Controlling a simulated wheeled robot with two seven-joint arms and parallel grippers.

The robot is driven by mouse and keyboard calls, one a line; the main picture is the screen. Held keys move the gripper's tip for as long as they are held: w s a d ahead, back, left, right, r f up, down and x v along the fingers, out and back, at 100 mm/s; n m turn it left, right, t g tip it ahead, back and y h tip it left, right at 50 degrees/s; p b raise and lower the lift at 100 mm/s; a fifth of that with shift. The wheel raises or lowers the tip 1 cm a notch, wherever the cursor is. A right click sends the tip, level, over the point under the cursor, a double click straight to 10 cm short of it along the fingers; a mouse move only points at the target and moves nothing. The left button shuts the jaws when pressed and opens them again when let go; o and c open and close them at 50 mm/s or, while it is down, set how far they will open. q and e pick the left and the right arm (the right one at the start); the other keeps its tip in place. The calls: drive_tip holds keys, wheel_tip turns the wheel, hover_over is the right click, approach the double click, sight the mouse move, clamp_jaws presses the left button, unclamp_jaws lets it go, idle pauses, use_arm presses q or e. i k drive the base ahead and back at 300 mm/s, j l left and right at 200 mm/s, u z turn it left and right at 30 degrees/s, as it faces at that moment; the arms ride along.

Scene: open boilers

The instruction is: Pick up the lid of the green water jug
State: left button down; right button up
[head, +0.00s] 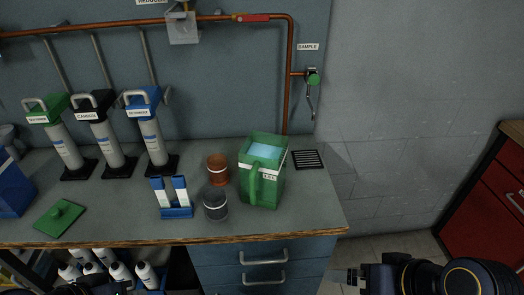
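The green water jug (272,190) stands upright and open on the bench, with light blue water showing in its top.
A blue container (12,188) stands left of the lid. A blue rack (176,212), a brown cup (217,169) and a dark cup (215,204) stand between lid and jug. Filter cylinders (152,143) line the back. A black grate (307,159) lies right of the jug.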

sight(61, 216)
drive_tip(key=u, duration=1.55)
drive_tip(key=z, duration=1.75)
drive_tip(key=i+j, duration=0.1)
drive_tip(key=j, duration=0.45)
drive_tip(key=j+u, duration=0.15)
drive_tip(key=j, duration=0.4)
drive_tip(key=i+j, duration=0.15)
drive_tip(key=j, duration=0.35)
drive_tip(key=i+j+u, duration=0.1)
drive_tip(key=j, duration=0.45)
